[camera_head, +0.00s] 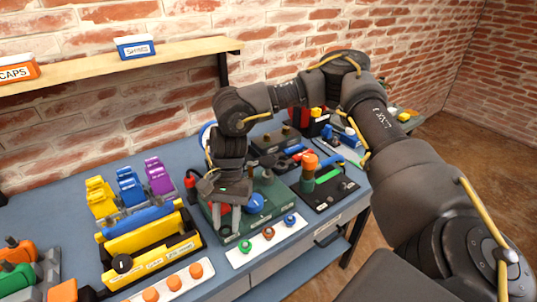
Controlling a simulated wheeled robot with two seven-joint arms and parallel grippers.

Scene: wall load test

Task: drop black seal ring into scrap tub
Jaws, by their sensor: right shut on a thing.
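My right gripper (232,222) points down over the dark green fixture block (218,232), next to a blue round knob (255,203) and a red part (221,209). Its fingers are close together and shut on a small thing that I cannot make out. I cannot clearly pick out the black seal ring. A white strip (238,257) in front of the block carries a green ring (245,246), a red-brown ring (268,233) and a blue ring (290,220). I cannot identify the scrap tub for certain. My left gripper is out of view.
A yellow fixture (140,240) and yellow, blue and purple holders (130,188) stand left of the gripper. A wooden shelf (180,52) bears labelled boxes. My right arm covers the bench's right side.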

